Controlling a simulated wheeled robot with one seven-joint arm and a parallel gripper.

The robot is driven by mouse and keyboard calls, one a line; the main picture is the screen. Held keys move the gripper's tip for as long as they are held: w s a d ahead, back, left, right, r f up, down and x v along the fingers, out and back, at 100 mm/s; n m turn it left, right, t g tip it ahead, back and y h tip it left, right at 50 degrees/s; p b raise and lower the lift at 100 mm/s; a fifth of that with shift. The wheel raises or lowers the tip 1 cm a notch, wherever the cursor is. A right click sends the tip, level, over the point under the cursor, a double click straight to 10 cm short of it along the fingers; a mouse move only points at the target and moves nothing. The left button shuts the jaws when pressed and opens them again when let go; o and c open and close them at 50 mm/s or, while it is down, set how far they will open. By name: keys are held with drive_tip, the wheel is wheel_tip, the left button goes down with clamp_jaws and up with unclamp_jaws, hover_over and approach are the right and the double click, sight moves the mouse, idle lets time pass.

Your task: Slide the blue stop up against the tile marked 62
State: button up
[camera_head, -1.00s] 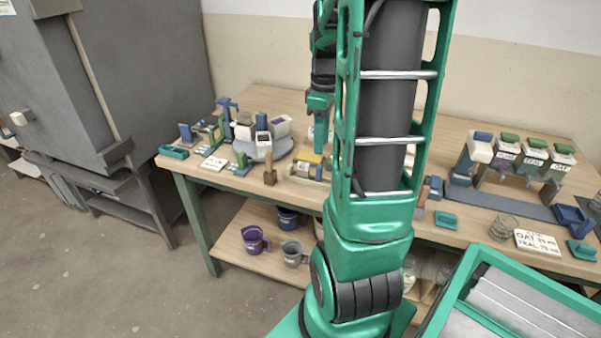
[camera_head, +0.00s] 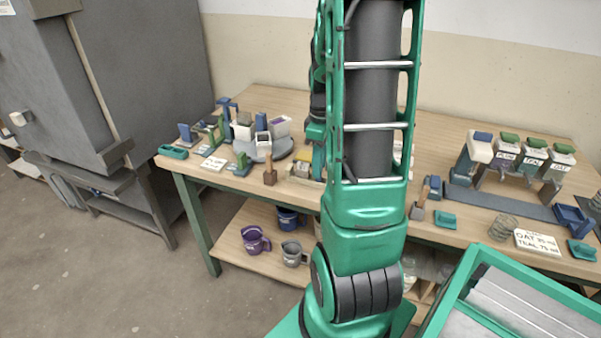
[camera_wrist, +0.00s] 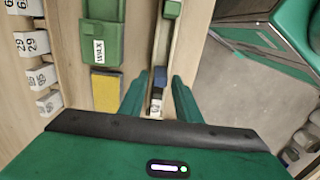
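In the wrist view, the blue stop (camera_wrist: 160,77) sits on a narrow wooden rail (camera_wrist: 182,42). A white tile (camera_wrist: 155,104) with dark marks lies just below it in the picture, on the same line. The marks are too small to read surely; they may be 62. I cannot tell whether stop and tile touch. My gripper (camera_wrist: 159,78) is open, with one green finger on each side of the stop and visible gaps between. In the head view my arm hides the stop, the tile and most of the gripper.
Several numbered white tiles (camera_wrist: 41,76) stand at the left in the wrist view. A green box labelled WAX (camera_wrist: 101,40) and a yellow block (camera_wrist: 106,90) lie left of the rail. A green block (camera_wrist: 172,9) is farther up the rail.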

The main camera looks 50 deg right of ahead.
sight(305, 164)
clamp_jaws()
drive_tip(key=shift+w, duration=0.15)
drive_tip(key=shift+w+a, duration=0.25)
drive_tip(key=shift+w, duration=0.4)
drive_tip(key=shift+w+a, duration=0.3)
drive_tip(key=shift+w, duration=0.35)
drive_tip(key=shift+w+a, duration=0.25)
drive_tip(key=shift+w, duration=0.4)
drive_tip(key=shift+o, duration=0.3)
unclamp_jaws()
drive_tip(key=shift+r, duration=0.15)
